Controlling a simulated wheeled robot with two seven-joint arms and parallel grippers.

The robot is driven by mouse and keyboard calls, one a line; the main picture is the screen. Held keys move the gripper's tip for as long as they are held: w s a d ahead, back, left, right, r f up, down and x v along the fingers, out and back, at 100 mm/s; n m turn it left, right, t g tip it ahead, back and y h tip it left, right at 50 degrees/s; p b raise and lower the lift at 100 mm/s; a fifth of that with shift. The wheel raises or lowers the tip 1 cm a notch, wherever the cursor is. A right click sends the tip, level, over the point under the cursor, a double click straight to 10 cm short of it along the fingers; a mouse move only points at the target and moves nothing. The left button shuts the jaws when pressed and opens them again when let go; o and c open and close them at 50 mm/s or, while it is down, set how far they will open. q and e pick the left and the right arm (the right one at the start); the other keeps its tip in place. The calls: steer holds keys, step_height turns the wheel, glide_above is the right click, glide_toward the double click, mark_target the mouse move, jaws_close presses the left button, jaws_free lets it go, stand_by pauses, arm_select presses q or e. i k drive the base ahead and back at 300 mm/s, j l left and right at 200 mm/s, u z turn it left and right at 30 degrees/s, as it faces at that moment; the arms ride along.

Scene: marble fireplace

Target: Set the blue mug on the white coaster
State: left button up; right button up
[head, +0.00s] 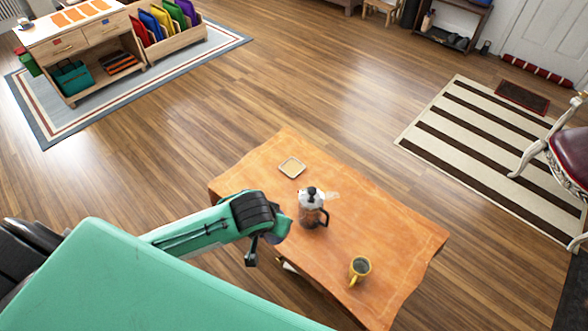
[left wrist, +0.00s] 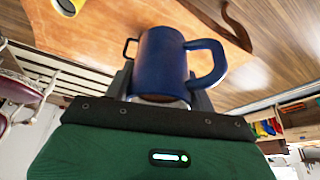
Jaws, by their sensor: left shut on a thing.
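The blue mug (left wrist: 160,62) fills the middle of the left wrist view, with its handle to the right. My left gripper (left wrist: 160,92) is shut on it, a finger on each side. In the head view my left gripper (head: 262,240) is over the left part of the orange table, and my arm hides most or all of the mug. The white coaster (head: 281,168), a small square with a tan middle, lies bare near the table's far left edge, beyond the gripper. My right gripper is not in view.
The orange wooden table (head: 385,235) bears a glass and metal coffee press (head: 312,207), close to the right of my left gripper. A yellow mug (head: 360,268) with dark contents stands at the table's near right. The tabletop around the coaster is clear.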

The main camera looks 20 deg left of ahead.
mark_target(292, 164)
steer(key=i+j+z, duration=0.1)
steer(key=j+z, duration=0.9)
steer(key=i, duration=0.05)
